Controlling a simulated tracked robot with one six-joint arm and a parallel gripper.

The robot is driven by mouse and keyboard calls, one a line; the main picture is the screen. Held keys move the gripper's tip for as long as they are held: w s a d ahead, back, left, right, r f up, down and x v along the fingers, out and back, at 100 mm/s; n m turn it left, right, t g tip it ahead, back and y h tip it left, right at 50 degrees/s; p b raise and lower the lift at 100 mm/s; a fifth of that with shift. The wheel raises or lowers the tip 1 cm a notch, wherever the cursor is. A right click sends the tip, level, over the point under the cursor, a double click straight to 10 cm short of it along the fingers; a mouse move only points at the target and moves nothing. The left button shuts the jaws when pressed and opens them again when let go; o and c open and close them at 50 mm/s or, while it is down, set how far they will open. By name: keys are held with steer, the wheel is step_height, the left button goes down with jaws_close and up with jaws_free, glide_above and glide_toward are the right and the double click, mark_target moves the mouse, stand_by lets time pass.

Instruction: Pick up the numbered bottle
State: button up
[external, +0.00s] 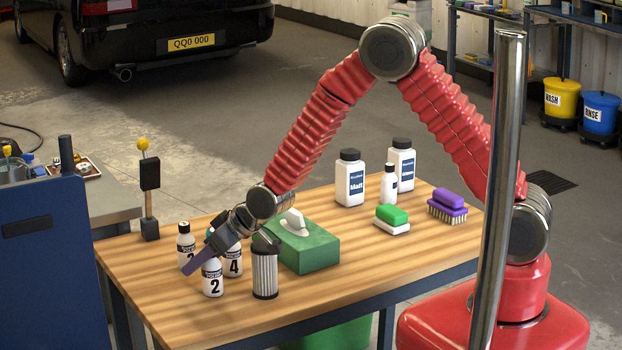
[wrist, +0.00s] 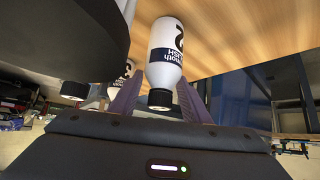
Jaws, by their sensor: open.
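A white bottle marked 2 (external: 213,284) with a black cap stands upright near the table's left end. A bottle marked 4 (external: 234,266) stands just behind it, and another white bottle (external: 186,245) with a dark cap stands to the left. My gripper (external: 193,265) is open and low among them, its finger partly covering these bottles. In the wrist view, upside down, the bottle marked 2 (wrist: 166,52) lies between the two spread fingers of my gripper (wrist: 159,80), with its cap towards the palm. I cannot tell whether a finger touches it. Another bottle (wrist: 118,77) is partly hidden by the left finger.
A cylindrical filter (external: 265,275) stands close right of the bottles, with a green tissue box (external: 310,248) behind. A stand with a yellow ball (external: 148,190) is at the left edge. The table's front is clear.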

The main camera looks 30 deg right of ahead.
steer(key=shift+c, duration=0.5)
jaws_close()
